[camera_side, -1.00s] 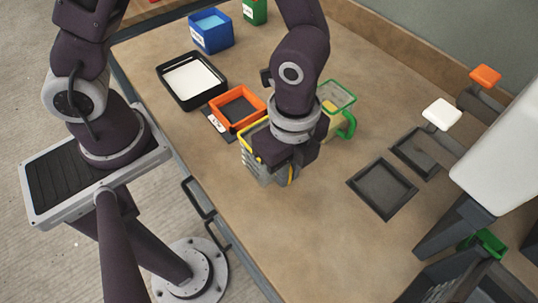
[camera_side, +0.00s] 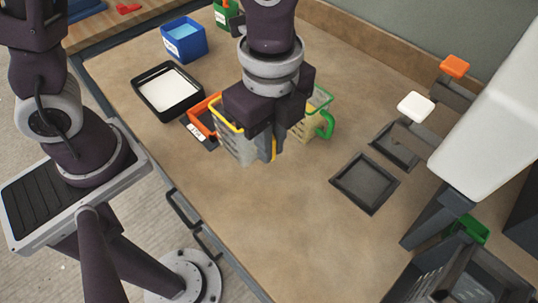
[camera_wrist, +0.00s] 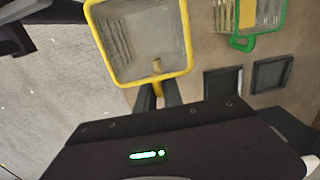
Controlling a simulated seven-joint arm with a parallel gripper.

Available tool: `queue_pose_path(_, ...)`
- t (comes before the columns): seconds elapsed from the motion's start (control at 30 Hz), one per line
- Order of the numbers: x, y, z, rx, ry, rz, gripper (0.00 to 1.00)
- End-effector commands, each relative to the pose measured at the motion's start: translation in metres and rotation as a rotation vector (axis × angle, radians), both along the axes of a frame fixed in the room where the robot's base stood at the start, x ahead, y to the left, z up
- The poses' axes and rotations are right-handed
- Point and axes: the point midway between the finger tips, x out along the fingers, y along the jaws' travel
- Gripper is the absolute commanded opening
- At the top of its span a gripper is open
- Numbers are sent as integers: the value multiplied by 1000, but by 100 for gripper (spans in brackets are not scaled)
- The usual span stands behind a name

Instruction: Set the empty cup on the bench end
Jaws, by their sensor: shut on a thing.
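A grey cup with a yellow rim (camera_side: 237,146) hangs from my gripper (camera_side: 268,156) in the side view. In the wrist view the yellow-rimmed cup (camera_wrist: 140,40) shows its grey inside, with only a small yellowish patch near the rim. My gripper's fingers (camera_wrist: 157,92) are shut at its handle side; the handle is mostly hidden. The cup looks held above the bench (camera_side: 250,210), overlapping the orange tray in the picture; the gap below is unclear. A green-rimmed cup (camera_side: 311,128) stands just right of my gripper, partly hidden; it also shows in the wrist view (camera_wrist: 236,15).
Two dark square frames (camera_side: 365,183) (camera_side: 395,146) lie to the right. An orange-rimmed tray (camera_side: 200,119), a black tray with white contents (camera_side: 168,92) and a blue bin (camera_side: 184,40) stand left and back. The near bench surface is clear.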

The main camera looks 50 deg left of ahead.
Motion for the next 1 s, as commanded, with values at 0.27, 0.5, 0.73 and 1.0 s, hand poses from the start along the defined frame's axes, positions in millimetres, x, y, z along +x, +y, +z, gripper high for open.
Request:
queue_pose_path(0.27,3,3,-12,2,7,-3,0)
queue_pose_path(0.5,3,3,-60,2,5,-2,0)
queue_pose_path(0.73,4,3,-89,0,1,-2,0)
queue_pose_path(1.0,4,3,-91,-1,1,-1,0)
